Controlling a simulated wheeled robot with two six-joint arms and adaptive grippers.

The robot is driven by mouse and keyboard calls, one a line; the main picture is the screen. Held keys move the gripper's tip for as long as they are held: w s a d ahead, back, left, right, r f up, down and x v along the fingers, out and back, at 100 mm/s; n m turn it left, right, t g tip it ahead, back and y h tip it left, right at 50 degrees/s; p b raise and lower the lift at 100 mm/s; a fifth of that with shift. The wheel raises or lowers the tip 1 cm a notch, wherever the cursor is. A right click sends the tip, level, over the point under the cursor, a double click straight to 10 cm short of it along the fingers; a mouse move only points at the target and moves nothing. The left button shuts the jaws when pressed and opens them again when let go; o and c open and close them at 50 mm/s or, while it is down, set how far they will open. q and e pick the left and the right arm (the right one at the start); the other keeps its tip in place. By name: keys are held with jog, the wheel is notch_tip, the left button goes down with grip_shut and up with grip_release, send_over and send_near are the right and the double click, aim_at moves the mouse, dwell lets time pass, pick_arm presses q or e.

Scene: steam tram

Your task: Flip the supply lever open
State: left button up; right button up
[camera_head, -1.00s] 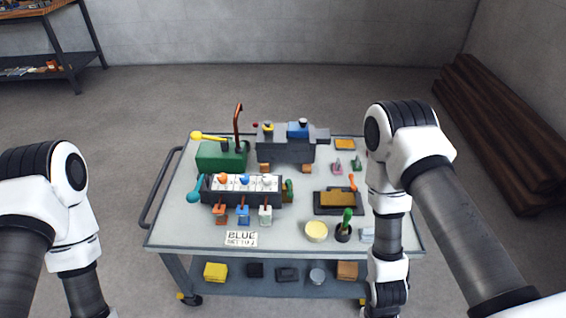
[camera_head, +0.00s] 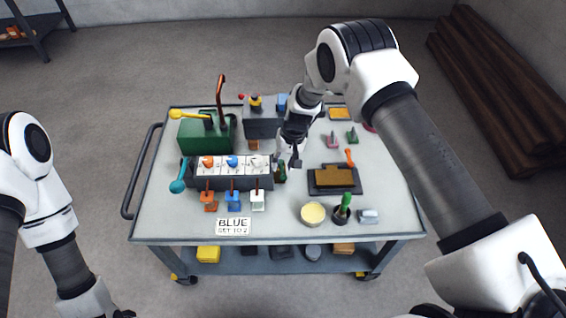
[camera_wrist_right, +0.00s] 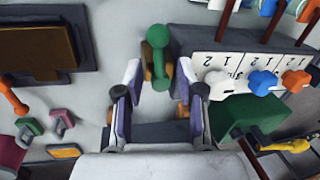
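A dark block (camera_head: 230,183) with a white numbered top stands on the cart. It has a green-handled lever (camera_head: 281,172) at its right end and a teal lever (camera_head: 178,182) at its left end. No label shows which is the supply lever. My right gripper (camera_head: 293,160) is over the block's right end, by the green lever. In the right wrist view, my right gripper (camera_wrist_right: 159,78) is open and empty. The green handle (camera_wrist_right: 158,45) lies just beyond and between its fingertips, with no clear contact.
A green box (camera_head: 205,137) with a yellow lever and a copper pipe stands behind the block. A dark tray (camera_head: 345,192), a cream round tub (camera_head: 313,214) and a green-handled tool in a cup (camera_head: 343,208) are to the right. A "BLUE" card (camera_head: 233,226) lies in front.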

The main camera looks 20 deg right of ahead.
jog(key=shift+s+f, duration=0.1)
jog(key=shift+f, duration=0.1)
grip_shut()
jog(key=shift+a+f, duration=0.1)
jog(key=shift+a+m, duration=0.1)
jog(key=shift+m, duration=0.8)
grip_release()
